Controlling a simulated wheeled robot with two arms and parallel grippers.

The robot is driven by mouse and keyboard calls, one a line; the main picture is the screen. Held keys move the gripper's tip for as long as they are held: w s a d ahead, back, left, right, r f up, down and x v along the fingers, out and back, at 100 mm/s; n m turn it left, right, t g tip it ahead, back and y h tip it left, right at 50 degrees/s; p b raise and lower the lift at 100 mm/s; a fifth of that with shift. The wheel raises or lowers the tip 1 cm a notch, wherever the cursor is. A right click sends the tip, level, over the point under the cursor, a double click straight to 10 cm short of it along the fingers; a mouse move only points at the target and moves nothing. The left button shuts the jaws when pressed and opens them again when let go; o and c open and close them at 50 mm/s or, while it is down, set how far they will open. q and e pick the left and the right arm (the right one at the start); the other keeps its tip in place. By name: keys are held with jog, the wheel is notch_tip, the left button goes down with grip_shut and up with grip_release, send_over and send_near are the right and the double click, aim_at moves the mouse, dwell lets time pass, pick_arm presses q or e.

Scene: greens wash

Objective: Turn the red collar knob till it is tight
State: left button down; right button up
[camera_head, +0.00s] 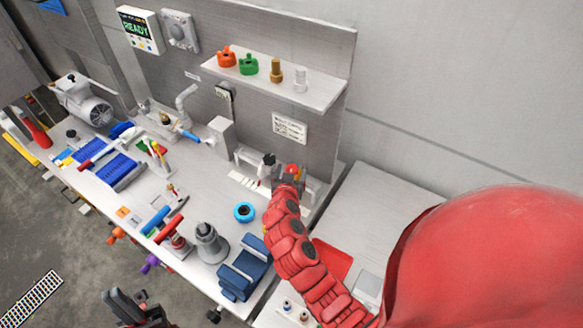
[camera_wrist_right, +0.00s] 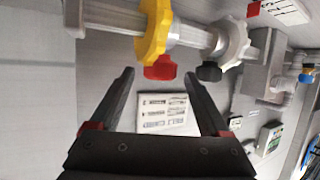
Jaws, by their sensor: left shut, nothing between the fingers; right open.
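In the right wrist view, the red collar knob (camera_wrist_right: 160,70) sits on the lower side of a yellow collar (camera_wrist_right: 153,30), which is around a grey horizontal bar (camera_wrist_right: 112,15). My right gripper (camera_wrist_right: 159,75) is open, and the knob shows between its fingertips; I cannot tell whether they touch it. In the head view, my right gripper (camera_head: 289,180) is at the back of the bench, close to a small red part (camera_head: 291,168) that looks like the knob; my red arm hides much there. My left gripper (camera_head: 135,305) is shut and empty at the lower left, in front of the bench.
A pale collar (camera_wrist_right: 232,42) with a black knob (camera_wrist_right: 209,72) is on the same bar. A printed label (camera_wrist_right: 165,114) is on the wall. A blue vise (camera_head: 246,266), a grey cone (camera_head: 210,244) and a blue ring (camera_head: 244,212) stand on the bench. A shelf (camera_head: 325,92) overhangs it.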

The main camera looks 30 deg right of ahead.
jog(key=shift+w+d+f, duration=0.1)
grip_shut()
dwell(0.5)
